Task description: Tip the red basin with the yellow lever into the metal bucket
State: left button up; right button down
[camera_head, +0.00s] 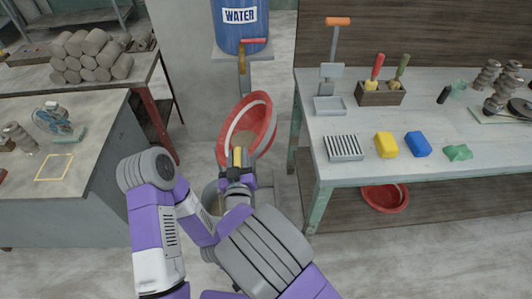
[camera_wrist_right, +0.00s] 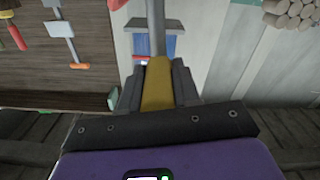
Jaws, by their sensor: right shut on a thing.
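The red basin (camera_head: 262,108) is tilted steeply on its stand, and its open side with a pale inner band faces me. The yellow lever (camera_head: 237,157) is in front of it. My right gripper (camera_head: 238,170) is shut on the lever; in the right wrist view the yellow grip (camera_wrist_right: 157,88) sits between the fingers, with a grey rod beyond it. The metal bucket (camera_head: 210,197) stands on the floor below, largely hidden by my arm. Whether anything is in the bucket cannot be seen. My left gripper is not in view.
A blue water barrel (camera_head: 239,22) with a tap stands behind the basin. A workbench (camera_head: 310,130) with tools and sponges is at the right, with another red basin (camera_head: 385,198) below. Grey tables (camera_head: 100,190) stand at the left.

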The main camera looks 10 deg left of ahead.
jog(key=a, duration=0.2)
jog(key=shift+s+a+f, duration=0.2)
jog(key=shift+s+a, duration=0.05)
jog(key=shift+a, duration=0.1)
jog(key=c, duration=0.8)
grip_release()
jog(key=shift+d, duration=0.1)
jog(key=s+d, duration=0.1)
jog(key=s, duration=0.6)
jog(key=shift+s+d, duration=0.15)
jog(key=shift+s, duration=0.1)
